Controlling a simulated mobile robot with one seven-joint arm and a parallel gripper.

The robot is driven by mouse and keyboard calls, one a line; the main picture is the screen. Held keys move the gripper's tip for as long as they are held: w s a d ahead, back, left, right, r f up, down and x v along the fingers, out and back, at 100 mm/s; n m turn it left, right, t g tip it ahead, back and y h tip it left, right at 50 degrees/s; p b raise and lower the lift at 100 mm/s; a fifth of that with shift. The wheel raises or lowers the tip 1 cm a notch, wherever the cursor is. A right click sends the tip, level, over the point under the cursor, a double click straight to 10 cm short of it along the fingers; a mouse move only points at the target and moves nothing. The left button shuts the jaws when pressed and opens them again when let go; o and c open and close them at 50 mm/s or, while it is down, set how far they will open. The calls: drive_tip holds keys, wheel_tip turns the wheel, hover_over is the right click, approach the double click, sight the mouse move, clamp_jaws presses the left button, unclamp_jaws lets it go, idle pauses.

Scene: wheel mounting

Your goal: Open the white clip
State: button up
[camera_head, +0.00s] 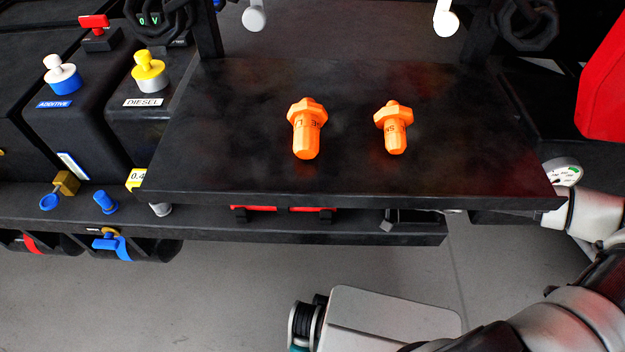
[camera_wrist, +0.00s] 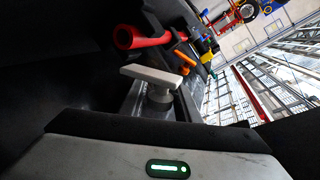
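The likely white clip (camera_wrist: 150,77) shows in the camera_wrist view as a white lever, crosswise on a short round grey post. It sits on a grey metal strip, just beyond the pale body of my gripper (camera_wrist: 165,157) with its green light. There is a visible gap between them. The fingers cannot be made out, so I cannot tell whether they are open or shut. In the camera_head view the gripper's fingers are not visible, and I cannot identify this lever there.
In the wrist view, a red handle (camera_wrist: 140,38) and an orange handle (camera_wrist: 186,61) lie beyond the lever. In the head view, two orange bolt-like parts (camera_head: 306,128) (camera_head: 392,127) lie on a black shelf (camera_head: 230,170). Yellow and white knobs stand at left.

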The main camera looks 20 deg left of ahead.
clamp_jaws()
drive_tip(key=shift+w+r+p, duration=0.15)
drive_tip(key=shift+r+p, duration=0.05)
drive_tip(key=shift+p, duration=0.35)
drive_tip(key=shift+w+f+m+g, duration=0.15)
drive_tip(key=shift+m+g, duration=0.15)
drive_tip(key=shift+m, duration=0.2)
drive_tip(key=shift+o, duration=1.9)
unclamp_jaws()
drive_tip(key=p+v, duration=0.2)
drive_tip(key=v, duration=1.5)
drive_tip(key=shift+r, duration=0.35)
drive_tip(key=shift+d, duration=0.1)
